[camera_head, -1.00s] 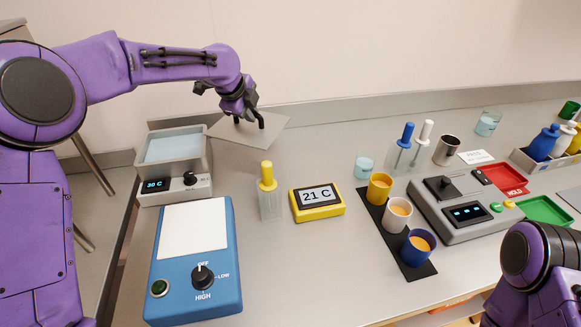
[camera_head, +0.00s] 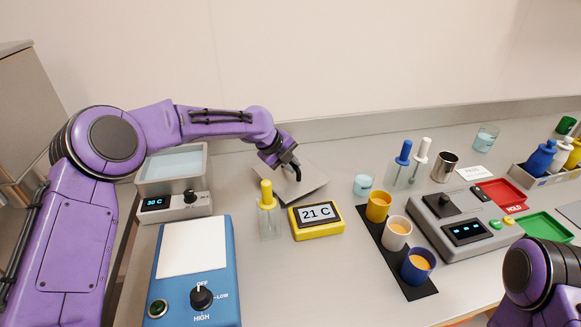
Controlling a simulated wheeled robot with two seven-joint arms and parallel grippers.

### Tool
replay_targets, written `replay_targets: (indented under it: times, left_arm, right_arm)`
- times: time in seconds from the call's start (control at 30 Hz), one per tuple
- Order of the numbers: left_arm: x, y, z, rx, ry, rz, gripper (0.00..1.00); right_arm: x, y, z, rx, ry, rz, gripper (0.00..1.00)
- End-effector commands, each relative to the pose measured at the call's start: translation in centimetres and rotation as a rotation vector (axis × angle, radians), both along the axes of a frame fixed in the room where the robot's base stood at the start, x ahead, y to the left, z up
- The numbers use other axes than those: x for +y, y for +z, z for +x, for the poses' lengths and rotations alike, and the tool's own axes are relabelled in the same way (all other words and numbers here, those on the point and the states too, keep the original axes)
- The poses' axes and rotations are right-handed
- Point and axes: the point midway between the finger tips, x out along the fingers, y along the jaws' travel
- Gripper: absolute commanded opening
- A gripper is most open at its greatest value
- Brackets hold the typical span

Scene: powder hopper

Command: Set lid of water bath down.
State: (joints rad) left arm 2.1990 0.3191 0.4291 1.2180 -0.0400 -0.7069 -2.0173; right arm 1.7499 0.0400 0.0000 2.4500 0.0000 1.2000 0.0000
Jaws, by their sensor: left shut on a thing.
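The water bath (camera_head: 177,204) stands at the left of the bench, uncovered, with pale blue water showing and a display reading 30 C. Its lid (camera_head: 309,184), a flat grey plate, is to the right of the bath, behind the yellow thermometer. My left gripper (camera_head: 293,172) is shut on the lid from above, seemingly at a knob that the fingers hide. The lid is at or close above the bench; I cannot tell if it touches. Of my right arm only a purple and black part shows at the lower right; its gripper is out of view.
A blue hotplate (camera_head: 188,284) is in front of the bath. A beaker (camera_head: 363,185) and several cups are to the right.

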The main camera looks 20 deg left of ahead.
Motion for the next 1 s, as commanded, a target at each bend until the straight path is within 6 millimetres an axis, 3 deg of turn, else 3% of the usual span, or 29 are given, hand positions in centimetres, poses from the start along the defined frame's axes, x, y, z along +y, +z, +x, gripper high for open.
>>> replay_targets:
  times: [0.13, 0.43, 0.47, 0.53, 0.8, 1.0]
  left_arm:
    - [0.0, -1.6, 0.0, -0.001, 0.001, 0.000, 0.00]
    - [0.0, -2.0, 0.0, -0.003, 0.001, 0.000, 0.00]
    - [0.0, -2.1, 0.0, -0.001, 0.001, 0.000, 0.19]
    - [0.0, -2.0, 0.0, -0.001, 0.001, 0.000, 0.42]
    - [0.0, -1.9, 0.0, -0.001, 0.002, 0.000, 0.42]
    - [0.9, 0.3, -0.9, -0.006, 0.003, -0.001, 0.42]
  right_arm:
    - [0.0, 0.6, 0.0, 0.000, 0.000, 0.000, 0.43]
    - [0.0, 0.2, 0.0, 0.000, 0.000, 0.000, 0.43]
    - [0.0, 0.2, 0.0, 0.000, 0.000, 0.000, 0.43]
    - [0.0, 0.3, 0.0, 0.000, 0.000, 0.000, 0.43]
    - [0.0, 0.3, 0.0, 0.000, 0.000, 0.000, 0.43]
    - [0.0, -0.3, 0.0, 0.000, 0.000, 0.000, 0.43]
